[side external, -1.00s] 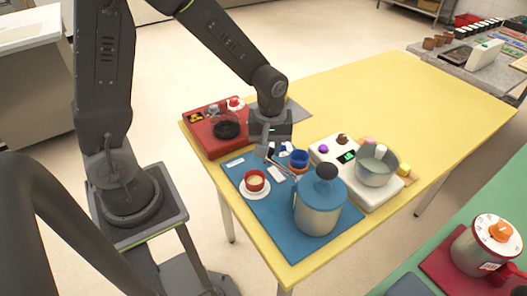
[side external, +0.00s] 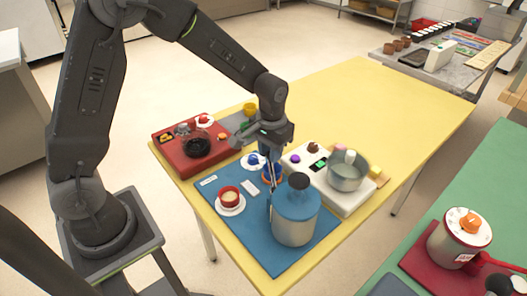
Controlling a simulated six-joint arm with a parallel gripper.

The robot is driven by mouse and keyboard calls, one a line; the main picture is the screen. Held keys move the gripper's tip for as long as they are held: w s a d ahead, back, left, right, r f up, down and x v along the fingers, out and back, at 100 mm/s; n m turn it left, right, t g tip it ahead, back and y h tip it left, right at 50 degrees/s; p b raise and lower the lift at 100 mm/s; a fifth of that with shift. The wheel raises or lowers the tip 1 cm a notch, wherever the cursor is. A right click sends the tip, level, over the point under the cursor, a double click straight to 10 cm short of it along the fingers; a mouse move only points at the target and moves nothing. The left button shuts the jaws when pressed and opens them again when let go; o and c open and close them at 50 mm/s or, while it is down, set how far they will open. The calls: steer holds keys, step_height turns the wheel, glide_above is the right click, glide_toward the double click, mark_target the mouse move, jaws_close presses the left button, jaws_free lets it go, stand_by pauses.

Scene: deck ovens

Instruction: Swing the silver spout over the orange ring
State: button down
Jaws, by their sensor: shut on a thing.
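The blue-lidded silver pot (side external: 293,215) with a dark knob stands upright on the blue mat (side external: 250,245). Its thin silver spout (side external: 270,186) reaches up and back from the pot's left side toward my gripper (side external: 270,158). My gripper points down and is shut on the spout, though the fingers and arm hide most of the grip. The orange ring (side external: 265,179) lies on the mat just behind the pot. The spout's end and my fingers appear over the ring, partly hiding it. I cannot tell exactly how the tip lines up with its centre.
A red cup (side external: 229,194) on a white saucer stands left of the pot. A saucer with a blue item (side external: 252,159) is close to my gripper's left. A white scale with a metal bowl (side external: 348,172) stands right. A red tray (side external: 186,163) is at left. The yellow table's far part is clear.

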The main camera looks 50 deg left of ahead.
steer(key=shift+w+d+m, duration=0.2)
steer(key=shift+w+m, duration=0.15)
steer(key=shift+m, duration=0.05)
steer(key=c, duration=0.9)
jaws_free()
steer(key=shift+c, duration=0.2)
step_height(320, 180, up, 14)
